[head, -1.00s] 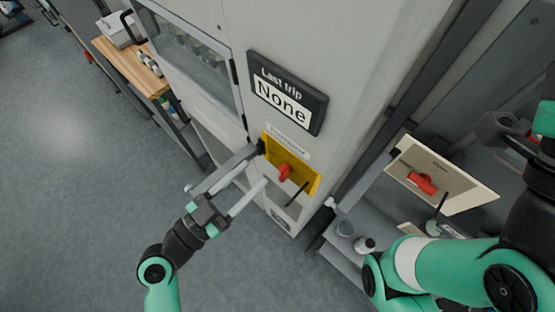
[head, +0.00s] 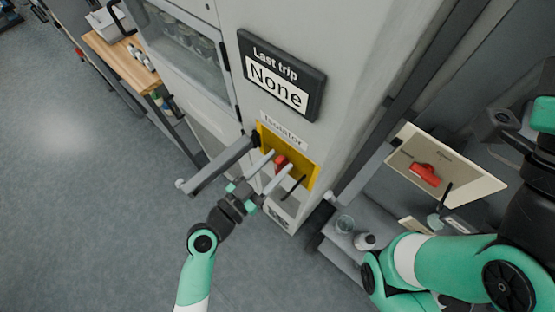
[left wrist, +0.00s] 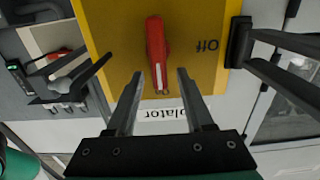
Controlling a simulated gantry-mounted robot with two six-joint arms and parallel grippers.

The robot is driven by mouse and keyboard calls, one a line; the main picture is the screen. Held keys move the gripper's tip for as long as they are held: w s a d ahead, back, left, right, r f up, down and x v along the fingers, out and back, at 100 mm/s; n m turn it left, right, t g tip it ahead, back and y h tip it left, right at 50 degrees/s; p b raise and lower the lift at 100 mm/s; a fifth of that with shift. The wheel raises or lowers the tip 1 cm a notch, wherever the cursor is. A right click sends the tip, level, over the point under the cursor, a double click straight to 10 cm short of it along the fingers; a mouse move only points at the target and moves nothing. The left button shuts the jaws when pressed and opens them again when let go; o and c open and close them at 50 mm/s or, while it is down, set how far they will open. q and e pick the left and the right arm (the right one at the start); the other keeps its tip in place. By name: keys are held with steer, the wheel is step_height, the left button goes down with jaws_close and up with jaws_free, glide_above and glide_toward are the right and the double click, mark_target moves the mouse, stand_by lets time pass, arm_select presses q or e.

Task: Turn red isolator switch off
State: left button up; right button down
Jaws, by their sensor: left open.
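The red isolator switch (head: 280,161) is a rotary handle on a yellow plate (head: 312,176) on the grey cabinet, under an "Isolator" label. In the left wrist view the handle (left wrist: 155,45) lies lengthwise, its near end beside small lettering that looks like "On". The word "Off" (left wrist: 207,46) is to its right on the plate. My left gripper (head: 284,163) is open in front of the plate, its fingertips on either side of the handle's near end. I cannot tell whether they touch it.
A large grey handle bar (head: 218,165) juts out just left of the plate. A thin black rod (head: 293,187) sticks out at its lower right. Another red switch (head: 425,174) is on a beige panel at right. A "Last trip None" sign (head: 281,77) is above.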

arm_select(q)
steer(key=shift+w+d, duration=0.35)
steer(key=shift+w, duration=0.05)
jaws_close()
